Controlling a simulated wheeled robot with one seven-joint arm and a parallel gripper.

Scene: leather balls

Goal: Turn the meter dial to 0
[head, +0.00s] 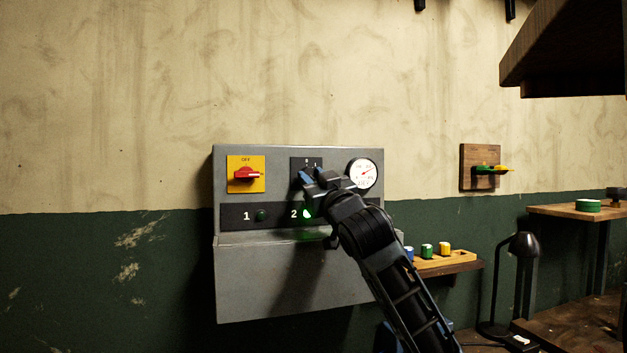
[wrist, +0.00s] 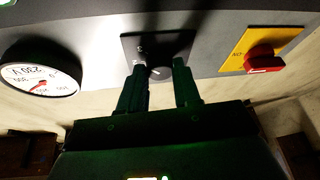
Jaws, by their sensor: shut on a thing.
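A grey panel box (head: 290,285) hangs on the wall. In its middle a small black plate (head: 314,160) carries a dark dial knob, mostly hidden by my gripper in the head view. In the wrist view the knob (wrist: 158,73) sits between the two fingertips on the black plate (wrist: 130,42). My gripper (head: 308,178) is shut on the knob; its fingers also show in the wrist view (wrist: 160,75). A round white meter (head: 363,173) with a red needle is right of the plate; it shows upside down in the wrist view (wrist: 40,80). The knob's exact setting is not readable.
A red switch (head: 246,174) on a yellow plate marked OFF is left of the dial. Lamp 1 (head: 262,215) is dim; green lamp 2 (head: 307,213) is lit. Right are a wooden shelf (head: 455,267) with coloured pieces and a wooden wall plaque (head: 468,157).

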